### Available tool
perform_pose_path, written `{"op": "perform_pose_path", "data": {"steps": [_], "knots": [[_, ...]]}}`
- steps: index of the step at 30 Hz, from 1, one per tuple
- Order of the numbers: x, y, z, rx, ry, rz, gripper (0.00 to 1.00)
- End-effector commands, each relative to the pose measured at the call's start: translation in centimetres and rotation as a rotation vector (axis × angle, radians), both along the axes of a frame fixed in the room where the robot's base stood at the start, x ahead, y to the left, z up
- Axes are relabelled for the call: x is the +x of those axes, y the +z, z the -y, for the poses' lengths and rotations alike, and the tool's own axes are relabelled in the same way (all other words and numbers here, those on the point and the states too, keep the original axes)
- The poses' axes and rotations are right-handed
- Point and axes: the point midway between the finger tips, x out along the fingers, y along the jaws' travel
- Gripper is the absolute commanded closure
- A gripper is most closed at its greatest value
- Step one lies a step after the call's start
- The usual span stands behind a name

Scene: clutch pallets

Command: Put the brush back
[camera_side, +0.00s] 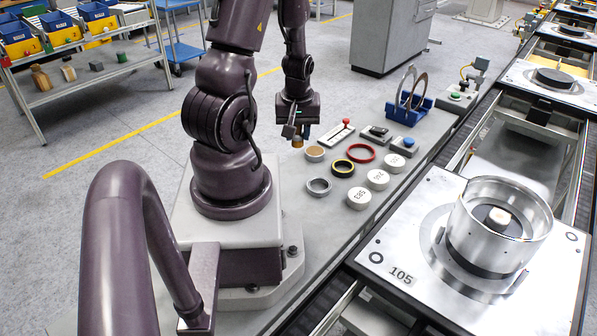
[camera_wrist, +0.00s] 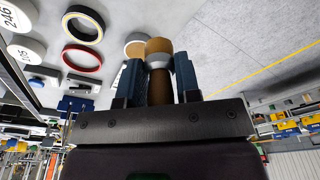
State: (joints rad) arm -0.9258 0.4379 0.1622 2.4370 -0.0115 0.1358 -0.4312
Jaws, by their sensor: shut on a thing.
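The brush (camera_wrist: 158,88) has a brown body, a pale collar and a tan end. My gripper (camera_wrist: 158,82) is shut on it, with a dark blue finger on each side. In the side view my gripper (camera_side: 301,131) points down over the far left part of the bench, and the brush's tan end (camera_side: 297,142) shows below it. A small round tin with a tan top (camera_side: 315,153) stands on the bench just right of the brush. In the wrist view the tin (camera_wrist: 132,46) is partly hidden behind the brush. I cannot tell how far the brush is above the bench.
A black-yellow ring (camera_side: 343,168), a red ring (camera_side: 361,152), a grey ring (camera_side: 319,186) and white numbered discs (camera_side: 378,179) lie nearby. A red-knobbed lever box (camera_side: 337,133) and a blue rack (camera_side: 409,108) stand behind. Pallet 105 (camera_side: 402,275) is at right.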

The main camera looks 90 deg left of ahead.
Motion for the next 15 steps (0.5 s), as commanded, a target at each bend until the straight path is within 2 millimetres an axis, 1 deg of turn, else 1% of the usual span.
{"op": "perform_pose_path", "data": {"steps": [1,5,10,15], "knots": [[-0.2,-0.3,0.4,-0.001,0.023,-0.001,0.93],[0.1,-0.9,-0.1,0.000,0.059,-0.001,0.93],[0.1,-3.3,0.0,-0.005,0.068,-0.003,0.93],[0.2,-4.6,-0.1,-0.001,0.065,-0.001,0.93]]}}
